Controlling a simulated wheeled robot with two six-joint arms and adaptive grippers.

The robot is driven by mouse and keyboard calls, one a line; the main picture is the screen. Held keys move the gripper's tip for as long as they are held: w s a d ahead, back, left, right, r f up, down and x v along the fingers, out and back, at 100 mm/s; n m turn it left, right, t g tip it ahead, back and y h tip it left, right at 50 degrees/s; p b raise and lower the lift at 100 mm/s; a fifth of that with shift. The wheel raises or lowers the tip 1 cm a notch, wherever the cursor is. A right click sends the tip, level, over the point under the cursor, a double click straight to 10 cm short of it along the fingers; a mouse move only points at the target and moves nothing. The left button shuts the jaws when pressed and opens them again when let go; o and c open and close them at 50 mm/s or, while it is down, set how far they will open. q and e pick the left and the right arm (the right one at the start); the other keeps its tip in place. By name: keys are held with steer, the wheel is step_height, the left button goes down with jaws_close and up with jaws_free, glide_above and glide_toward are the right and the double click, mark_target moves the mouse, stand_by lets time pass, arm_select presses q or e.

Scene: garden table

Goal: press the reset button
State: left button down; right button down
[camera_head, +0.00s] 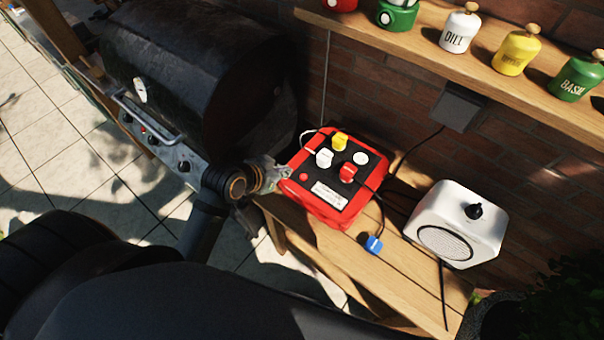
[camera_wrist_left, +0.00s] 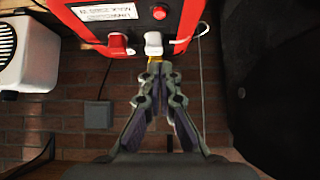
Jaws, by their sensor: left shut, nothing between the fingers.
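A red power box (camera_head: 320,214) with a black top panel sits on the wooden table. A small round red button (camera_head: 303,177) is on its panel near the left edge; it also shows in the left wrist view (camera_wrist_left: 159,12). A white label (camera_head: 328,194) lies beside it, its text too small to read. Yellow (camera_head: 339,141), white (camera_head: 324,158) and red (camera_head: 347,172) plugs stand in the panel, with a white round socket (camera_head: 361,158) to the right. My left gripper (camera_head: 284,173) is shut and empty at the box's left edge, close to the button. My right gripper is not in view.
A black grill (camera_head: 195,80) stands left of the box. A white speaker-like device (camera_head: 462,222) is to the right. A shelf (camera_head: 420,50) with spice jars runs along the brick wall.

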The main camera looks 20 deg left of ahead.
arm_select(q)
steer(key=shift+w+f, duration=0.1)
steer(key=p, duration=0.1)
glide_above(306, 174)
steer(key=s+a, duration=0.1)
steer(key=s, duration=0.2)
step_height(306, 174, down, 6)
steer(key=shift+s+f, duration=0.1)
steer(key=shift+f, duration=0.05)
steer(key=f, duration=0.3)
steer(key=shift+w+f+p, duration=0.2)
steer(key=shift+f+p, duration=0.15)
steer(key=shift+p, duration=0.05)
steer(key=shift+f, duration=0.45)
steer(key=shift+f, duration=0.1)
